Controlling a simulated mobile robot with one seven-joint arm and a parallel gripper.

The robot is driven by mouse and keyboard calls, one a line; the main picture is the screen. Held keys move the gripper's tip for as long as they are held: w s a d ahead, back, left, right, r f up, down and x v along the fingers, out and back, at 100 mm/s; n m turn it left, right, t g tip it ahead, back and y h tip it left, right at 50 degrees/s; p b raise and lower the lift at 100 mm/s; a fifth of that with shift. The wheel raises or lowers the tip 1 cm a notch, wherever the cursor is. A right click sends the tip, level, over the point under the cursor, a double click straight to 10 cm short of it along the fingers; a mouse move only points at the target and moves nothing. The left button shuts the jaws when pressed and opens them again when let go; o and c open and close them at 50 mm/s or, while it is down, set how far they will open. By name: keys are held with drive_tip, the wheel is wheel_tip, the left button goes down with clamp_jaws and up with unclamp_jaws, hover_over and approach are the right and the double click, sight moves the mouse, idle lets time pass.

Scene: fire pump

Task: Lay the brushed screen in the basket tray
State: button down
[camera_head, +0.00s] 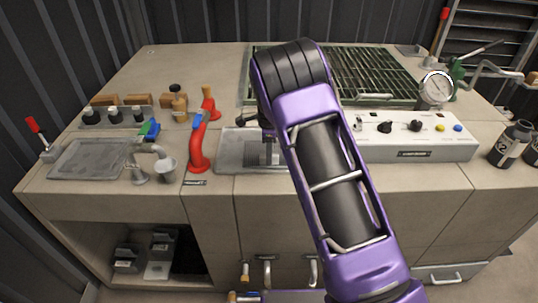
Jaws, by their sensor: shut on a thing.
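My purple arm reaches up across the middle of the view and bends down at its far end. My gripper (268,150) points down at the left of the arm, low over a shallow grey metal tray (228,160) let into the counter. The arm hides part of both. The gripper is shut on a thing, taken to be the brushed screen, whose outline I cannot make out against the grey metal. A second flat grey tray (88,160) with a mesh-like surface lies at the counter's left. I cannot tell which of the two is the basket tray.
A red curved pipe (199,140) stands left of the gripper. A white control box (415,137) and a pressure gauge (436,88) are at right. A green grating (378,75) lies behind. Black bottles (509,145) stand at the right edge.

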drive_tip(key=shift+r, duration=0.1)
drive_tip(key=c, duration=0.8)
unclamp_jaws()
drive_tip(key=shift+f, duration=0.2)
drive_tip(key=shift+c, duration=0.2)
drive_tip(key=shift+r, duration=0.1)
wheel_tip(320, 180, up, 12)
drive_tip(key=shift+p, duration=0.45)
drive_tip(key=shift+r, duration=0.15)
